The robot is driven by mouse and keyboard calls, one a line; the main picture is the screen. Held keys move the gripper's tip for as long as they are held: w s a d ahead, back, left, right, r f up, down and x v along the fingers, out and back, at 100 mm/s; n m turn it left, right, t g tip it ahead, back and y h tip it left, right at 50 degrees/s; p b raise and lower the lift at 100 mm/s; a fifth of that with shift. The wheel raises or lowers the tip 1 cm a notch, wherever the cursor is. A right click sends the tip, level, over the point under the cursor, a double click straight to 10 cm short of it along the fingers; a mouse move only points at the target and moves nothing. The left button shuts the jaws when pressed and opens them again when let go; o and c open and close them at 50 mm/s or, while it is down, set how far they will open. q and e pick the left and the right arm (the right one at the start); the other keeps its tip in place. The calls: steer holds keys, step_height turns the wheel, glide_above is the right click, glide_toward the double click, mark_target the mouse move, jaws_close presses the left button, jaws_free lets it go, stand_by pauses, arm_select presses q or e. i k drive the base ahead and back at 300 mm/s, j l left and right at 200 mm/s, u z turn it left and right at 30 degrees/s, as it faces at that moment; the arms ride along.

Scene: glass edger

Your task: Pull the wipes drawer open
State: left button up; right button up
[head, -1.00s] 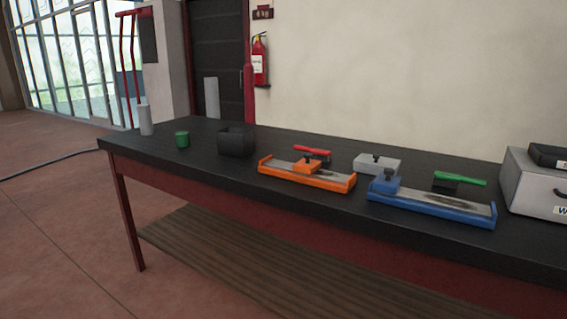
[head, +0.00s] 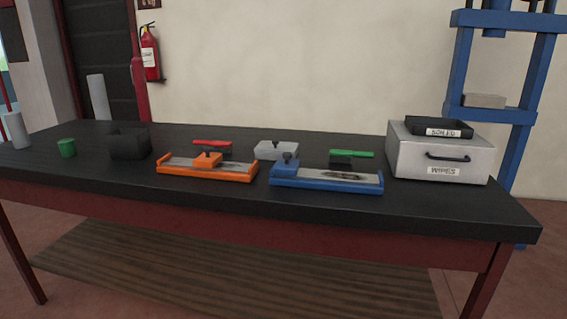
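The wipes drawer (head: 407,165) is the front of a light grey box at the right end of the black table in the head view. It has a dark bar handle (head: 448,157) and a white label reading WIPES below it. The drawer looks shut. A black tray (head: 425,125) labelled SOILED sits on top of the box. Neither of my grippers is in view.
A blue frame (head: 461,60) stands behind the box.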

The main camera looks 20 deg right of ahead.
mark_target(416, 161)
steer(key=z, duration=0.4)
steer(key=l+z, duration=0.1)
steer(key=z, duration=0.65)
steer(key=i+l+z, duration=0.1)
steer(key=z, duration=0.25)
